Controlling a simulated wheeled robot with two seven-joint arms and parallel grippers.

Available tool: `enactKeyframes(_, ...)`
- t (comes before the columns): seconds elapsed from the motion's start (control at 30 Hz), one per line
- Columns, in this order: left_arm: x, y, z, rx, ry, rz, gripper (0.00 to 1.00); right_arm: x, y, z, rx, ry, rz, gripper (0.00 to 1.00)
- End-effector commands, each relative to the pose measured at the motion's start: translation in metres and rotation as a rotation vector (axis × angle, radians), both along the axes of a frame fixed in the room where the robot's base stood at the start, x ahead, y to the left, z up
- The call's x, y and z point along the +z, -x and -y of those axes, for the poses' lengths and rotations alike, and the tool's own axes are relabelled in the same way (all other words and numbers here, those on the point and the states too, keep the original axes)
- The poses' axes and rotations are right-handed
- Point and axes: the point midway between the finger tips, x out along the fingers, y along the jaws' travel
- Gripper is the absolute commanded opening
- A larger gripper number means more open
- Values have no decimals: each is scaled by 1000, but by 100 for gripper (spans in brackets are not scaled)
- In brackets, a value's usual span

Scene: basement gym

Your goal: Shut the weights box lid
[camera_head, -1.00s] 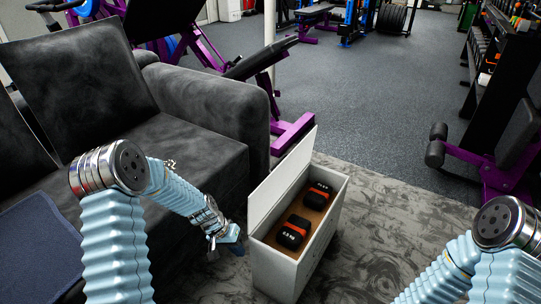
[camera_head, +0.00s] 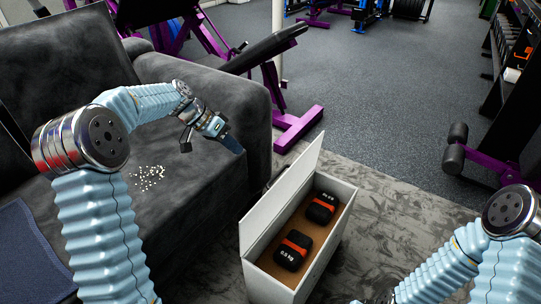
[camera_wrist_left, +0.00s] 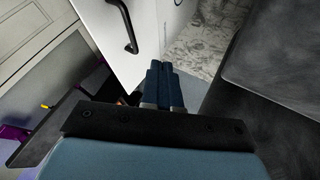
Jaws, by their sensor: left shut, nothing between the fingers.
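My left gripper (camera_head: 236,147) is shut and empty, up and to the left of the lid, over the sofa's near edge, apart from the box. In the left wrist view its closed fingers (camera_wrist_left: 163,85) point toward a white panel with a black handle (camera_wrist_left: 123,27); I cannot tell for certain which box face this is.
The dark grey sofa (camera_head: 190,125) stands close along the box's left side, with small white specks (camera_head: 148,178) on its seat. A purple bench (camera_head: 297,125) is behind the box. Rug (camera_head: 390,225) to the right of the box is clear.

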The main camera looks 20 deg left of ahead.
Motion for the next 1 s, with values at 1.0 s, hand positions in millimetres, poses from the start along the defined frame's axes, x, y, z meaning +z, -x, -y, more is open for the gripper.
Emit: enactKeyframes(1.0, -72, -6, 96, -2, 0, 1, 0, -4, 0, 1, -2, 2, 0, 0)
